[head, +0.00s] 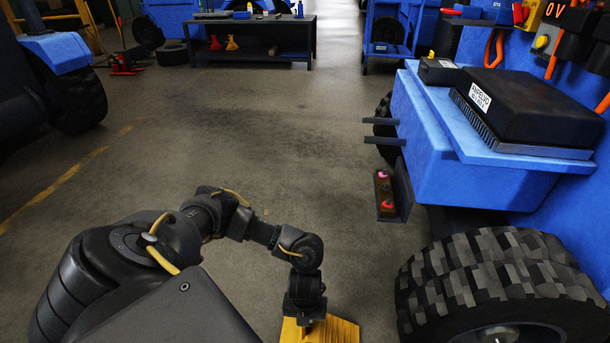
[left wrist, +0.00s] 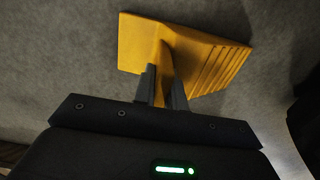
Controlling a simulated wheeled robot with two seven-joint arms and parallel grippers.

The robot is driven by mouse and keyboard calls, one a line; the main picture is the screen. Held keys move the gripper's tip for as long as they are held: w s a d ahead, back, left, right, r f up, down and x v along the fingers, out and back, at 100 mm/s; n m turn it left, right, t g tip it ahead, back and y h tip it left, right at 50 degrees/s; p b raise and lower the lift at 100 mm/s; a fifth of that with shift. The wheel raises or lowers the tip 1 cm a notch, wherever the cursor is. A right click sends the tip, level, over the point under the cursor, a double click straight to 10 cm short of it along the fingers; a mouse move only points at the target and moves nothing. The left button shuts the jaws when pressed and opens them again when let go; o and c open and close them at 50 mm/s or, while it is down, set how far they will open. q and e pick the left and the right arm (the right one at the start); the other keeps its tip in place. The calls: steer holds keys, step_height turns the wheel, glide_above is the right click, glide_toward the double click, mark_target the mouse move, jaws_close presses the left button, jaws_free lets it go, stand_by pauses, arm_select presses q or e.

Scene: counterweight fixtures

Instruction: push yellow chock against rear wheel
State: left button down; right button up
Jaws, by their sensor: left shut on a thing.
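The yellow chock (head: 343,331) lies on the floor at the bottom of the head view, partly cut off by the frame edge. It also shows in the left wrist view (left wrist: 205,60), with a ridged sloping face on the right. My left gripper (head: 305,318) reaches down onto it. In the left wrist view, its fingers (left wrist: 164,88) are shut on the chock's upright middle rib. The big black rear wheel (head: 490,270) stands to the right of the chock in the head view, with a floor gap between them. My right gripper is not in view.
The blue vehicle body (head: 440,130) rises above the wheel, with dark bars and a small bracket (head: 394,190) jutting out to its left. A dark workbench (head: 250,40) stands at the back. The floor in the middle is clear.

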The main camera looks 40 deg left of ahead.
arm_select(q)
steer(key=shift+f, duration=0.1)
steer(key=c, duration=1.4)
jaws_free()
steer(key=shift+o, duration=0.2)
